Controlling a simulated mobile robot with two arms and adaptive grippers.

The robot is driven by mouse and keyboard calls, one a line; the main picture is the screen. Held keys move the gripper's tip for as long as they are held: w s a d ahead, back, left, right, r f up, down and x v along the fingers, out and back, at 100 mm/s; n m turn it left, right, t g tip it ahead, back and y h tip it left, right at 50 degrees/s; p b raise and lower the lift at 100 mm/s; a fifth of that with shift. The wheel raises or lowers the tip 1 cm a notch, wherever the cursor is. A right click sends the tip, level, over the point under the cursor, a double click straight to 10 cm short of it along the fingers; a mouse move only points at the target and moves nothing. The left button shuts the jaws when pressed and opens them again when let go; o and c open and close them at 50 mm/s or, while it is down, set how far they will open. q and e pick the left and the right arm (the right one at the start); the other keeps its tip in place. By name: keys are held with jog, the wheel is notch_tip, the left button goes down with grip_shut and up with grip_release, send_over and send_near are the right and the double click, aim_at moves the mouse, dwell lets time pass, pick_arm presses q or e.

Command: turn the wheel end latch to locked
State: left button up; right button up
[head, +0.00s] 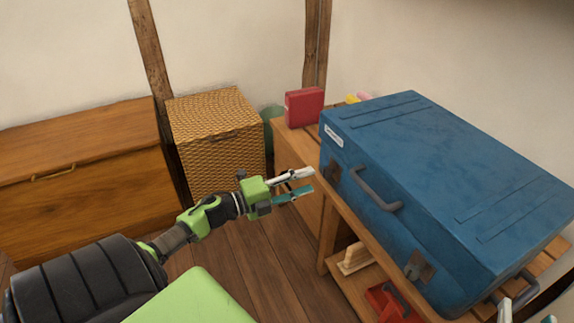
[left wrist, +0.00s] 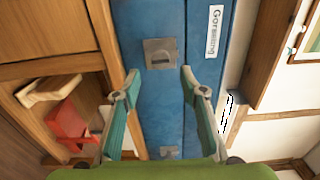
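A blue case (head: 450,170) lies on a wooden bench, with a white label (head: 333,135) at its left end. On its front, one metal latch (head: 333,172) is near the label and another latch (head: 418,268) is towards the right end. No wheels show, so I cannot tell which is the wheel end. My left gripper (head: 309,181) is open and empty, left of the case. In the left wrist view, a plate-like latch (left wrist: 160,53) with a dark slot lies just beyond the open fingertips (left wrist: 160,76), not touching visibly. My right gripper (head: 528,315) shows only fingertips, apart, near the case's end handle.
A front handle (head: 365,188) sticks out between the latches. The bench's lower shelf holds a red object (head: 388,303) and a wooden block (head: 355,258). A wicker basket (head: 215,140) and wooden chest (head: 85,170) stand left.

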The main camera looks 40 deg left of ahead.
pick_arm(q)
jog(key=v, duration=0.5)
jog(key=shift+s+a, duration=0.1)
jog(key=shift+s, duration=0.25)
